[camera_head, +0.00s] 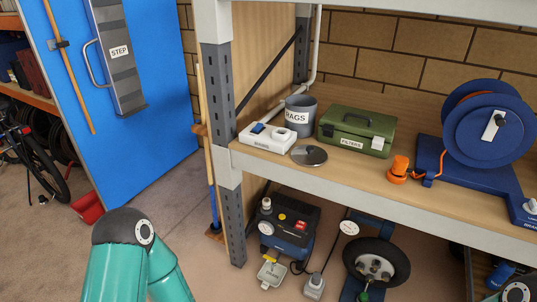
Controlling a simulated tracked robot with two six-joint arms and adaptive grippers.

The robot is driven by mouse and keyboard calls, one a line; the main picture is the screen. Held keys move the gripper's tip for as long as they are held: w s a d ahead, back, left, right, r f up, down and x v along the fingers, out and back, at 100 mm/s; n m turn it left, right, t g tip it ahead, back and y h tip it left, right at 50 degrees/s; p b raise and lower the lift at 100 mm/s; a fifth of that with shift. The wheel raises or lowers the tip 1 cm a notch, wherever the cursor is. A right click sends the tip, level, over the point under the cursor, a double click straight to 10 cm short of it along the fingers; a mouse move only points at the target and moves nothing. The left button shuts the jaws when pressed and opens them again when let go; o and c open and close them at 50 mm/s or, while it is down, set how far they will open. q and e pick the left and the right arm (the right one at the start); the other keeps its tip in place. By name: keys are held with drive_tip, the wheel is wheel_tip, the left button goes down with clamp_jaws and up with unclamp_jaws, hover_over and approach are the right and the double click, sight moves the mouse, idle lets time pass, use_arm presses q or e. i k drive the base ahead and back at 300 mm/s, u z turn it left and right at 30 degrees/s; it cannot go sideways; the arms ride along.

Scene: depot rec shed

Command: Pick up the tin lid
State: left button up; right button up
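The tin lid (309,155) is a round, dark grey metallic disc. It lies flat on the wooden shelf (385,185), close to the shelf's front edge. It sits in front of an open grey tin marked RAGS (300,118). A teal link of my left arm shows at the lower left, below and left of the shelf. Neither my left nor my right gripper is in view. Nothing is touching the lid.
A white box with a blue switch (267,139) is left of the lid. A green FILTERS box (357,131) is behind right. An orange plug (398,170) and blue cable reel (488,128) stand further right. A grey upright post (222,120) bounds the shelf's left.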

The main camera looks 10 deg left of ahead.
sight(304, 156)
drive_tip(key=u, duration=0.55)
drive_tip(key=i, duration=1)
